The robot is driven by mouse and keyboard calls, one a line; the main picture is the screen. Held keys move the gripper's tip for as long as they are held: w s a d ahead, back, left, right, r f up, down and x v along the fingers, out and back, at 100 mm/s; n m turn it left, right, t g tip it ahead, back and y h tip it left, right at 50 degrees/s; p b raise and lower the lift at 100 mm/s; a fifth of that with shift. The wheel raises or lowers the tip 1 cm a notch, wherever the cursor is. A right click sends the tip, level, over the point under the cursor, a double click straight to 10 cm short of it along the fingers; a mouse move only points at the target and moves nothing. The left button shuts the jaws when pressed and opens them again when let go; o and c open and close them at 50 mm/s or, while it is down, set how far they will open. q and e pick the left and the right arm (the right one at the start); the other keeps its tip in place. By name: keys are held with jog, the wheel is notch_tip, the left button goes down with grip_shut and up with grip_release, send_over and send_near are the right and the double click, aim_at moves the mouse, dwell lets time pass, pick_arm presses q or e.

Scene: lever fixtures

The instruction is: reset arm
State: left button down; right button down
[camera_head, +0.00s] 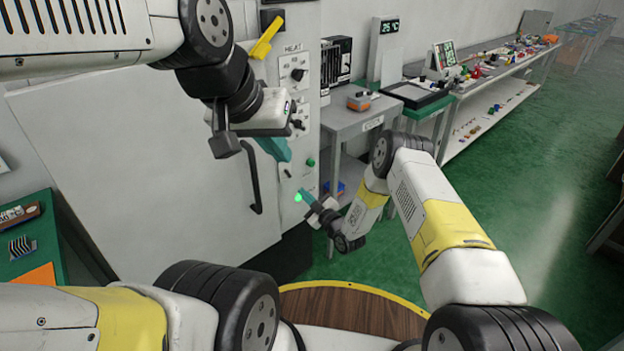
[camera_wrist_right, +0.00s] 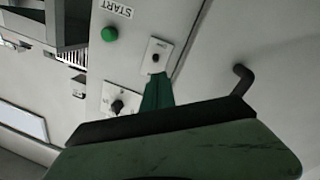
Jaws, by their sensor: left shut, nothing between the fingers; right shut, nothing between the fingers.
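My left gripper (camera_head: 282,152) has teal fingers and is shut and empty in front of the white cabinet's control panel. My right gripper (camera_head: 304,194) is lower, near the bottom of the panel, and is shut and empty. In the right wrist view its green fingers (camera_wrist_right: 158,95) point at a small switch plate (camera_wrist_right: 157,57); I cannot tell whether they touch it. A bright green spot (camera_head: 298,198) shows at the right fingertips in the head view. A yellow lever (camera_head: 267,37) slants up at the top of the panel.
The panel carries dark knobs (camera_head: 298,75) and a green START button (camera_wrist_right: 109,34). A black door handle (camera_head: 254,182) sticks out from the cabinet. A grey table (camera_head: 350,118) with an orange-grey device (camera_head: 362,100) stands right of it. Green floor (camera_head: 540,190) at the right is clear.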

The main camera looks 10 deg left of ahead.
jog(key=shift+s+d+f, duration=0.1)
jog(key=shift+s+d, duration=0.1)
